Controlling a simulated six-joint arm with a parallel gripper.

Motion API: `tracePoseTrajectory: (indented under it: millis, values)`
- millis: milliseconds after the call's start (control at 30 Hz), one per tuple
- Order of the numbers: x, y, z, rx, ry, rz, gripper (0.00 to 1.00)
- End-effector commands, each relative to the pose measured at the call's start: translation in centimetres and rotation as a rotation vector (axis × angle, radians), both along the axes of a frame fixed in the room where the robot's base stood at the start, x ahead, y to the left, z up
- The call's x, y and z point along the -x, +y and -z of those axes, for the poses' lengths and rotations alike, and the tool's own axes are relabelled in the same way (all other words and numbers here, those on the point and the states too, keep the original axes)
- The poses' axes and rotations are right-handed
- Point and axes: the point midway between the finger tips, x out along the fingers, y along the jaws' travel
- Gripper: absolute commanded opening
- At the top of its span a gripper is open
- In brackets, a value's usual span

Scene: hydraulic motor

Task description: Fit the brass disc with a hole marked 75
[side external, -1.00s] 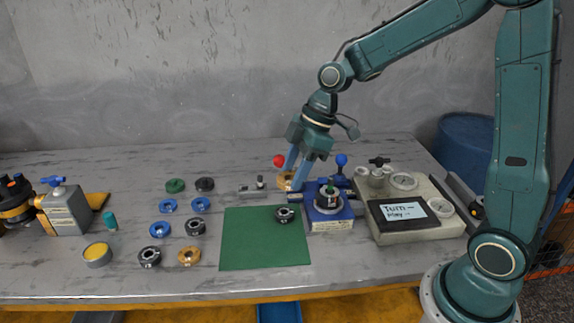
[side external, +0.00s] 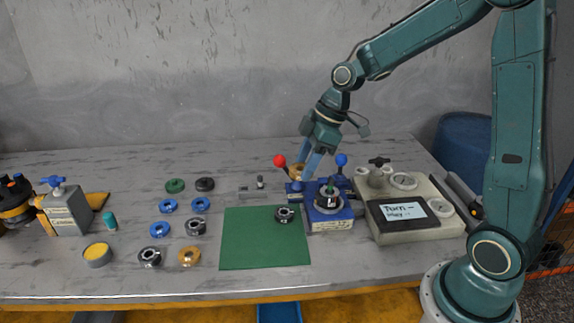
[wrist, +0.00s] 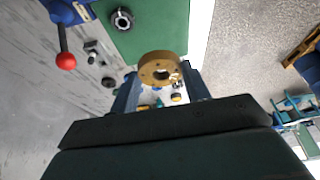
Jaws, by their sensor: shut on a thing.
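My gripper (side external: 308,165) is shut on a brass disc (wrist: 160,70) with a hole in its middle. In the side view the brass disc (side external: 296,172) is between the fingertips, just behind the blue fixture (side external: 331,217). In the wrist view the disc faces the camera; no number can be read on it. The blue fixture has a dark round part standing in its middle and levers with a red ball (side external: 280,160) and a blue ball (side external: 341,159). Another brass disc (side external: 189,256) lies on the table at the left.
A green mat (side external: 264,250) with a dark ring (side external: 284,213) lies left of the fixture. Several blue, black and green rings lie further left. A pale box with a sign (side external: 405,212) stands at right.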

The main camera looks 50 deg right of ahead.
Motion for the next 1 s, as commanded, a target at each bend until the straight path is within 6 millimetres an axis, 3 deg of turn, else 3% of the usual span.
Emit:
tracePoseTrajectory:
  millis: [300, 500, 700, 1000]
  values:
    - [0.4, -7.9, 1.8, 0.000, 0.001, 0.239, 0.17]
    - [0.9, -11.0, 2.5, 0.001, -0.001, 0.334, 0.17]
    - [1.2, -12.0, 2.8, 0.002, 0.000, 0.366, 0.17]
    - [1.2, -12.0, 3.1, 0.001, -0.001, 0.364, 0.17]
